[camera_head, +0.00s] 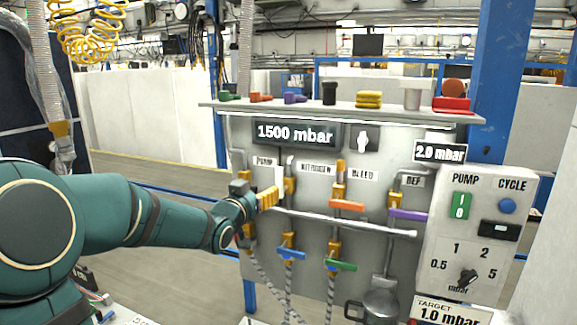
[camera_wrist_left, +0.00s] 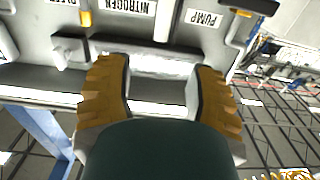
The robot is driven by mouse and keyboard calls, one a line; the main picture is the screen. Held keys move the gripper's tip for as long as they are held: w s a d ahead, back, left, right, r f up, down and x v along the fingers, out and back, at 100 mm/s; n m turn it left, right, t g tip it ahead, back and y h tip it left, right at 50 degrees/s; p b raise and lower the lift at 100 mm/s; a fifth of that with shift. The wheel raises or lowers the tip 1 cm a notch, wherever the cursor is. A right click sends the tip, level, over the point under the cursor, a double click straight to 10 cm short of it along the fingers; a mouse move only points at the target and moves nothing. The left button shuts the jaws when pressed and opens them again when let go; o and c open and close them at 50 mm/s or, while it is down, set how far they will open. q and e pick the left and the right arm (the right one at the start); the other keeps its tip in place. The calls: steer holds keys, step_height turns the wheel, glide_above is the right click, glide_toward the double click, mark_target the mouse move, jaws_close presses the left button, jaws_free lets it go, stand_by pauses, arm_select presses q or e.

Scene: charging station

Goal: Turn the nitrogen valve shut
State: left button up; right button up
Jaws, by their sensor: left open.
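The nitrogen valve (camera_head: 289,186) appears to be the yellow-bodied one on the pipe left of the NITROGEN label (camera_head: 316,168). A white handle (camera_head: 279,178) stands upright beside it. My left gripper (camera_head: 268,198) is open at the panel, just below and left of that handle, partly overlapping it in the picture. In the left wrist view the yellow fingers (camera_wrist_left: 163,85) are spread, with a pale bar (camera_wrist_left: 162,66) behind the gap. I cannot tell which part this bar is, or whether the fingers touch anything. The NITROGEN label (camera_wrist_left: 128,6) shows above them. My right gripper is not in view.
Orange (camera_head: 347,205), purple (camera_head: 408,215), blue (camera_head: 291,253) and green (camera_head: 341,265) handles stick out nearby. A horizontal pipe (camera_head: 360,226) crosses the panel. Hoses hang below. A control box (camera_head: 478,235) stands right. A shelf (camera_head: 300,108) with small parts runs above.

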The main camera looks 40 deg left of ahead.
mark_target(278, 172)
arm_select(q)
steer(key=x, duration=0.6)
steer(key=p+x, duration=0.1)
steer(key=x, duration=0.6)
steer(key=shift+w+a+r+p, duration=0.1)
steer(key=shift+w+a+p, duration=0.1)
steer(key=shift+a+p, duration=0.1)
steer(key=shift+r, duration=0.1)
jaws_close()
